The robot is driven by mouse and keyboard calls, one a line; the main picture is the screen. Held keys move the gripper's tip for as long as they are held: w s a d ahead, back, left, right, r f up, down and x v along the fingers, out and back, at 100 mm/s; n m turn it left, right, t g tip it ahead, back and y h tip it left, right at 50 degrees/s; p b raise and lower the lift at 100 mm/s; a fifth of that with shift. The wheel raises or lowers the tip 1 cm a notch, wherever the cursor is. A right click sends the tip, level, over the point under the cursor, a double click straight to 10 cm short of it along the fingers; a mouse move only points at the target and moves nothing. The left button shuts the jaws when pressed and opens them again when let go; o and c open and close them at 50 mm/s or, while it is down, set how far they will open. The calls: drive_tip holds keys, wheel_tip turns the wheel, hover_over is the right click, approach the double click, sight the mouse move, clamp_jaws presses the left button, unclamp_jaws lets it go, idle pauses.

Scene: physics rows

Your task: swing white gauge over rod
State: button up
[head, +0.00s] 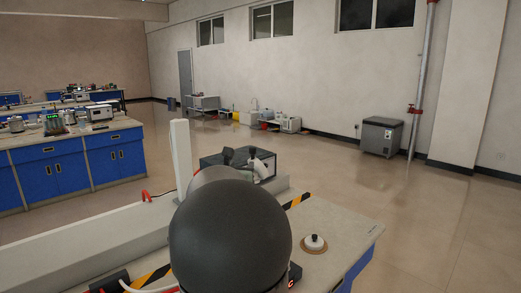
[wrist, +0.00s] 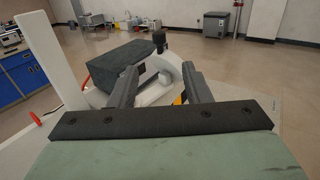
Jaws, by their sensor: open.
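A white curved part, which looks like the white gauge (wrist: 194,62), stands beyond my gripper in the wrist view, with a black knob (wrist: 160,42) at its top. In the head view the gauge (head: 262,171) shows small, beside a dark box. My gripper (wrist: 160,72) is open, its two dark fingers pointing toward the gauge, with nothing clearly held between them. In the wrist view the right finger overlaps part of the gauge; I cannot tell whether they touch. I cannot make out the rod for certain.
A dark box (wrist: 112,66) stands just left of the gauge. A white upright post (head: 181,158) rises further left. A round tan disc with a black knob (head: 314,243) lies on the bench (head: 345,222) at right. Blue-fronted benches (head: 60,165) stand at far left.

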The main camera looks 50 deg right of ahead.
sight(252, 150)
drive_tip(key=p+x, duration=0.4)
drive_tip(key=x, duration=1.3)
drive_tip(key=shift+w+a+p, duration=0.1)
drive_tip(key=shift+w+p, duration=0.1)
drive_tip(key=shift+p, duration=0.2)
clamp_jaws()
